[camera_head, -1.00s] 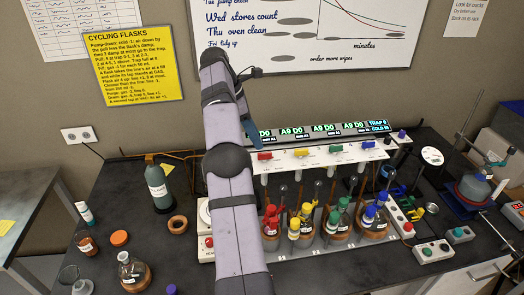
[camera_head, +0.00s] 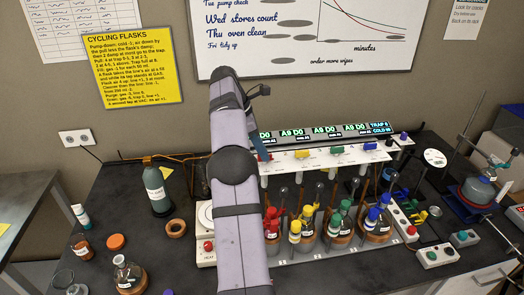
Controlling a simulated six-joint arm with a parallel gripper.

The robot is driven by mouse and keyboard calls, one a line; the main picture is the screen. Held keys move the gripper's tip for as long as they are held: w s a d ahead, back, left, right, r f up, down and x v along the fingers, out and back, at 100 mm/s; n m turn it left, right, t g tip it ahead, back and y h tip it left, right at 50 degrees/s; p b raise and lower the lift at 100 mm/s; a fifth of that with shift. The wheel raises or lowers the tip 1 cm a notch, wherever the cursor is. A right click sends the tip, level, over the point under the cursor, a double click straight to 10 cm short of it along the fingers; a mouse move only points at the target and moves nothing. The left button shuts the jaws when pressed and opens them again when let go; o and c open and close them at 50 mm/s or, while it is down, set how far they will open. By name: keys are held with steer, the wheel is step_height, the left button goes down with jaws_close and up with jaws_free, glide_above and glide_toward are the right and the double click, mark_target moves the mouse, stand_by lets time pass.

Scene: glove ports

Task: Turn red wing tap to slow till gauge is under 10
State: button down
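The white manifold rail (camera_head: 322,158) runs across the bench. At its left end a red tap handle (camera_head: 268,156) shows partly beside my arm. Yellow (camera_head: 302,154), green (camera_head: 337,149) and blue (camera_head: 370,146) handles follow to the right. Lit displays (camera_head: 323,136) stand behind the rail; several seem to read A9 D0, and the leftmost is partly covered by my arm. My gripper (camera_head: 260,146) is mostly hidden behind my arm, close to the red handle. I cannot tell whether it touches the handle or how its fingers stand.
Flasks with red (camera_head: 271,222), yellow, green and blue caps stand below the rail. A round white dial (camera_head: 434,158) and a flask on a stand (camera_head: 478,189) are at the right. A green bottle (camera_head: 158,191) and a cork ring (camera_head: 176,228) stand left of my arm.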

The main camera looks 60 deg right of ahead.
steer(key=shift+r, duration=0.1)
steer(key=m+p, duration=0.1)
steer(key=p, duration=0.3)
steer(key=shift+r, duration=0.25)
steer(key=shift+m+y+p, duration=0.3)
steer(key=shift+p, duration=0.85)
steer(key=m+p, duration=0.1)
steer(key=p, duration=0.2)
steer(key=shift+d+g, duration=0.1)
steer(key=shift+g, duration=0.2)
steer(key=shift+w+m+y+p, duration=0.1)
steer(key=shift+m+y+p, duration=0.25)
steer(key=shift+p, duration=0.5)
steer(key=shift+d+f+m, duration=0.1)
steer(key=shift+f+m, duration=0.2)
steer(key=shift+m, duration=0.45)
